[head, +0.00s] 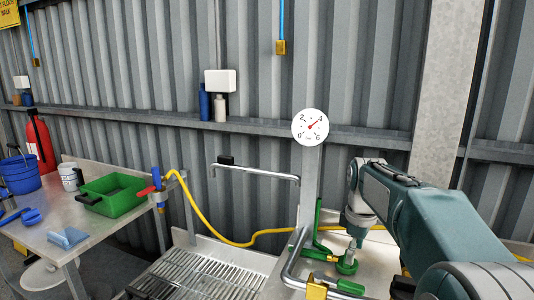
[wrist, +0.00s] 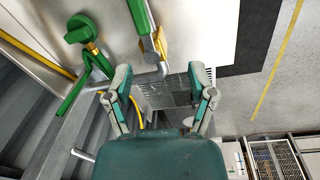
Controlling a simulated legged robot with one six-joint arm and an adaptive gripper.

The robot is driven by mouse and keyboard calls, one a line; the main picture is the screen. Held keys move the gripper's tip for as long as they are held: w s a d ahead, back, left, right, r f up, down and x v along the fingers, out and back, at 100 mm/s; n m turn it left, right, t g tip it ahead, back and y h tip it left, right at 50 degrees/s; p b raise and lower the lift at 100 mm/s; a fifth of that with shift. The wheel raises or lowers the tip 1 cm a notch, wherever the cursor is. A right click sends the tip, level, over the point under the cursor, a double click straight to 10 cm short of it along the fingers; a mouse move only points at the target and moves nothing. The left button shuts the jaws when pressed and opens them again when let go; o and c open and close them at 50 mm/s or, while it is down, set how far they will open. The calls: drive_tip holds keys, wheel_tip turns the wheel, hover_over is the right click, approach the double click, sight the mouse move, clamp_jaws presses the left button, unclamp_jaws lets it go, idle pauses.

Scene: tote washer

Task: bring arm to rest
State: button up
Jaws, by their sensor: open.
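My gripper (wrist: 160,84) is open in the wrist view, with its two teal-and-grey fingers spread apart and nothing between them. In the head view my arm reaches in from the lower right and bends down at its far end; the fingers are not clear there. Just below that end is a green round knob (head: 347,263), beside a green lever (head: 319,228). The knob (wrist: 80,29) and the lever (wrist: 92,82) also show left of the fingers in the wrist view. I cannot tell the exact gap in the head view.
A metal pipe with a brass fitting (head: 316,287) lies close to the arm. A yellow hose (head: 205,222) runs over the grated basin (head: 200,270). A steel table (head: 95,232) at left bears a green tote (head: 112,195).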

drive_tip(key=s+a+r+m+t, duration=0.1)
drive_tip(key=s+a+m, duration=0.15)
drive_tip(key=s, duration=0.35)
drive_tip(key=s+a+r+m+t, duration=0.1)
drive_tip(key=s+a+r+m, duration=0.15)
drive_tip(key=s, duration=0.45)
drive_tip(key=s+a+f+m+t, duration=0.2)
drive_tip(key=s+f+m, duration=0.3)
drive_tip(key=s, duration=0.7)
drive_tip(key=shift+a+f+t, duration=0.3)
drive_tip(key=shift+a+f, duration=0.2)
drive_tip(key=shift+a, duration=0.15)
